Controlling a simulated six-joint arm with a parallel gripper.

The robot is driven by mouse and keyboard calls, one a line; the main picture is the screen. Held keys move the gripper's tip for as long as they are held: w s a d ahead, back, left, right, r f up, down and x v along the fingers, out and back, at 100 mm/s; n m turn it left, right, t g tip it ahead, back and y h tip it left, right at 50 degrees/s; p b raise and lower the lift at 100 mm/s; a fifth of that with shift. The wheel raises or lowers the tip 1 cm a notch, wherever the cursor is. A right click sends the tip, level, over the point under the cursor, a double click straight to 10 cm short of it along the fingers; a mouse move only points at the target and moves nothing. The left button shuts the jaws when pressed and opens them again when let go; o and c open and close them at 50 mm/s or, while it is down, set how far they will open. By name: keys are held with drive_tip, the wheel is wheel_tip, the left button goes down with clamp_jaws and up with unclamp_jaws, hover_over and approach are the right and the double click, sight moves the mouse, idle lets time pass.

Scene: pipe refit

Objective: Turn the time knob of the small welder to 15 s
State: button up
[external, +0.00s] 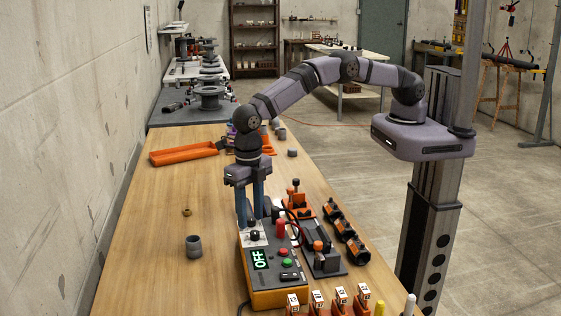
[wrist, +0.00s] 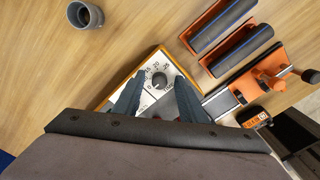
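The small welder (external: 276,292) is an orange and grey box at the near end of the bench, with a green display reading OFF. In the wrist view, its white dial plate (wrist: 132,86) shows numbers including 15, 20 and 25 around the dark round time knob (wrist: 159,80). I cannot read clearly where the knob points. My gripper (external: 250,218) points down over the far end of the welder, its two blue fingers apart. In the wrist view, my gripper (wrist: 159,76) has a finger on either side of the knob with gaps; contact is not visible.
A grey pipe socket (external: 194,246) stands left of the welder; it also shows in the wrist view (wrist: 85,15). An orange clamp fixture (external: 299,205) and black fittings (external: 345,230) lie to the right. Orange numbered blocks (external: 317,301) stand in front. The bench's left side is mostly clear.

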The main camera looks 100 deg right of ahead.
clamp_jaws()
drive_tip(key=shift+m, duration=0.4)
drive_tip(key=m+b, duration=0.1)
drive_tip(key=m, duration=0.1)
drive_tip(key=shift+m, duration=0.4)
drive_tip(key=m+b, duration=0.1)
drive_tip(key=m, duration=0.3)
drive_tip(key=shift+m, duration=0.3)
drive_tip(key=m, duration=0.3)
drive_tip(key=shift+m, duration=0.3)
drive_tip(key=shift+s+r+m+b, duration=0.1)
drive_tip(key=shift+m+b, duration=0.25)
drive_tip(key=shift+m, duration=1.75)
